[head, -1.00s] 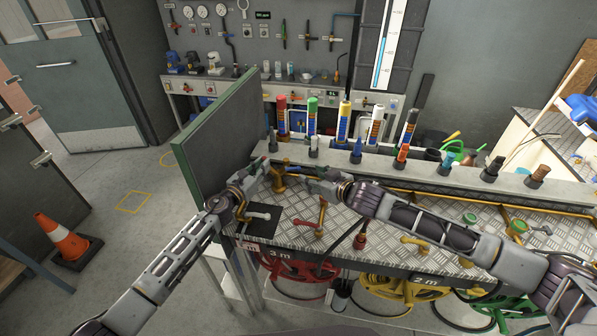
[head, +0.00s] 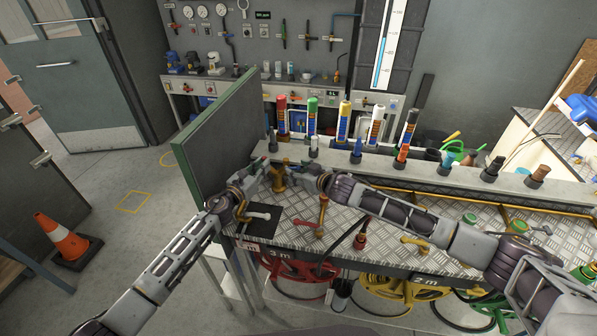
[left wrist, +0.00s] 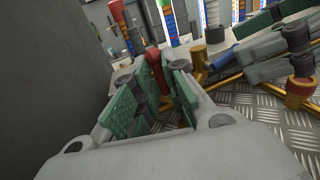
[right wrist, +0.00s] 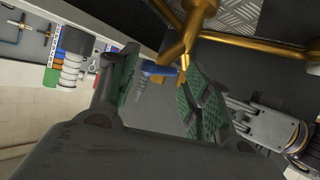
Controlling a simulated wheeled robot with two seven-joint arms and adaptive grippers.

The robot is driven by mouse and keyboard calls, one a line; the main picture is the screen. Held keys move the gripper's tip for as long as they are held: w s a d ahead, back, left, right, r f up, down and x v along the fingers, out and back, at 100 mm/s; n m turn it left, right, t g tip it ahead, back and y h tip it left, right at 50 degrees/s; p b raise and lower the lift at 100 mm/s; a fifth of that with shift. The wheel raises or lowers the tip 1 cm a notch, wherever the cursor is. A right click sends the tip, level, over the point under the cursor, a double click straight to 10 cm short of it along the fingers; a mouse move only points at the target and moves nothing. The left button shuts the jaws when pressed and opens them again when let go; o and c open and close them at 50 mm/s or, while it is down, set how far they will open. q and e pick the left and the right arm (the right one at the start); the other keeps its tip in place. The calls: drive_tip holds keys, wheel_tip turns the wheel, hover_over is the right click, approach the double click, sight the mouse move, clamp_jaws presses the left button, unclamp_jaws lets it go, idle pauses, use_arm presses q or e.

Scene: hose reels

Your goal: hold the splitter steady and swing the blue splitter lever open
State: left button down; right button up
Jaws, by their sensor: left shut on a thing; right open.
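The brass splitter (head: 279,178) stands at the back left of the checkered metal bench top. It also shows in the right wrist view (right wrist: 184,42). My left gripper (head: 262,172) is shut on the splitter from the left; a red-topped part (left wrist: 155,72) shows between its green pads in the left wrist view. My right gripper (head: 294,172) is open just right of the splitter. The lever is hidden in the head view.
A green upright panel (head: 225,135) borders the bench on the left. Colored tubes, including a red one (head: 282,115), line the back ledge. Other brass fittings with handles, one red (head: 322,212), stand on the bench. Hose reels (head: 300,272) hang below.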

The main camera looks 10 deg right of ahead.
drive_tip(key=shift+w+a+f, duration=0.1)
drive_tip(key=shift+w+a, duration=0.1)
drive_tip(key=shift+w, duration=0.15)
